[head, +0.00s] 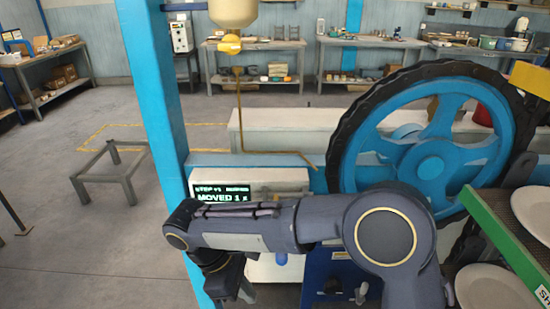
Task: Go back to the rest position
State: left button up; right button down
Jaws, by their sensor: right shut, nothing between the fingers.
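My right arm reaches from the lower right across the front of the machine toward the left. My right gripper (230,289) hangs downward at the bottom, beside the blue post (160,110). It is shut and empty. Its fingertips are small and partly cut off by the lower edge. My left gripper is not in view.
A large blue wheel with a black rim (431,172) stands behind my right arm. A lit display (222,194) sits just above the wrist. A green rack edge (500,232) with white plates (492,288) is at right. Open floor (80,250) lies left, around a low grey frame (108,166).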

jog(key=s+d+r+m+y, duration=0.1)
jog(key=d+r+m+y, duration=0.25)
jog(key=d, duration=0.55)
jog(key=s+d+r+m+y, duration=0.1)
jog(key=d+r+m+y, duration=0.2)
jog(key=d, duration=0.6)
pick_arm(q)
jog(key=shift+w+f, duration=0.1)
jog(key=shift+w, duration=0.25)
pick_arm(e)
jog(key=s+d+f+m+t+y, duration=0.1)
jog(key=s+d+m+t+y, duration=0.1)
jog(key=s+d+m+t, duration=0.4)
jog(key=s+d+m, duration=0.2)
jog(key=s+m, duration=0.2)
jog(key=m, duration=0.1)
jog(key=shift+d+f+m, duration=0.25)
jog(key=shift+f+m, duration=0.1)
